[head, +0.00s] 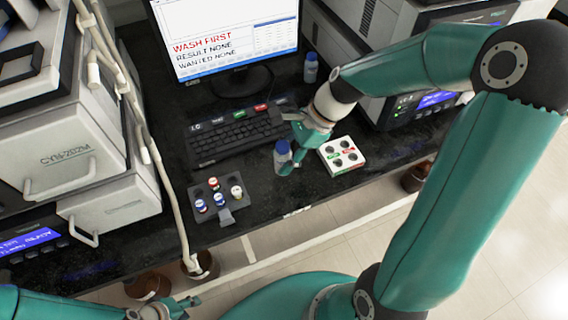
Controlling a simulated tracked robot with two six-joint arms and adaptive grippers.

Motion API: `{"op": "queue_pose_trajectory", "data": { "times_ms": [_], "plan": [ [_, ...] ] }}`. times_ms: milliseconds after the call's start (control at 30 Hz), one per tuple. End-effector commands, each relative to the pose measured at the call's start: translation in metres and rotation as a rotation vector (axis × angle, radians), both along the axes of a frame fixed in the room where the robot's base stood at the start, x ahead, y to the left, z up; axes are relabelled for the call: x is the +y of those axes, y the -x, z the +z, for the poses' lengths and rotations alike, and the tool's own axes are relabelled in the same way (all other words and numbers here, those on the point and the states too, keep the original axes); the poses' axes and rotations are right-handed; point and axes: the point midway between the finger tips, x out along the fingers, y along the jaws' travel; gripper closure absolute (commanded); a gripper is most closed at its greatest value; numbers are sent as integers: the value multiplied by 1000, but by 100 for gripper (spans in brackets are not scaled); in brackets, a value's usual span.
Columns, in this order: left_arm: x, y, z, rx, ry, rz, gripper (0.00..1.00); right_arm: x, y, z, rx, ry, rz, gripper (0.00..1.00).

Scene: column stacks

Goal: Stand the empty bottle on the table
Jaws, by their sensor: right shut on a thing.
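A small translucent bottle (282,158) with a blue top is in the middle of the head view, in front of the keyboard. My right gripper (291,156) comes from the upper right and is shut on this bottle. The bottle looks roughly upright; I cannot tell whether its base touches the black table (265,190). A similar bottle (310,70) with a blue cap stands at the back, right of the monitor. My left gripper (184,306) is low at the bottom left, off the table's front edge, and its finger opening is unclear.
A white block (330,165) with dark holes sits just right of the held bottle. A grey rack (228,215) with several capped vials is to its left. A keyboard (225,142) and monitor (225,40) are behind. Instruments flank both sides; brown containers (205,262) are by the front edge.

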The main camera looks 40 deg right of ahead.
Motion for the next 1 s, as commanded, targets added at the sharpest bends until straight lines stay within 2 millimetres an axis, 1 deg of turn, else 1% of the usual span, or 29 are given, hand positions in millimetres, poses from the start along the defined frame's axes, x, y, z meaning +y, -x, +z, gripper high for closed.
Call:
{"op": "queue_pose_trajectory", "data": {
  "times_ms": [33, 100, 167, 533, 567, 700, 1000],
  "plan": [
    [0, 0, -4, 0, 0, 0, 60, 1, 1, -11, 5, -2, 1, 78],
    [0, 0, -6, 0, 0, 0, 60, 0, 0, -21, 4, -2, 2, 78],
    [0, 0, -7, 0, 0, 0, 60, 0, 0, -27, 3, -1, 1, 78],
    [0, 0, -8, 0, 0, 0, 60, 0, 0, -32, 1, 0, 2, 78],
    [0, 0, -8, 0, 0, 0, 60, 0, 0, -32, 0, 0, 2, 57],
    [0, 0, -8, 0, 0, 0, 60, 1, 0, -31, 1, 0, 3, 33],
    [0, 0, -7, 0, 0, 0, 60, 1, 0, -30, 1, 0, 3, 33]
  ]
}}
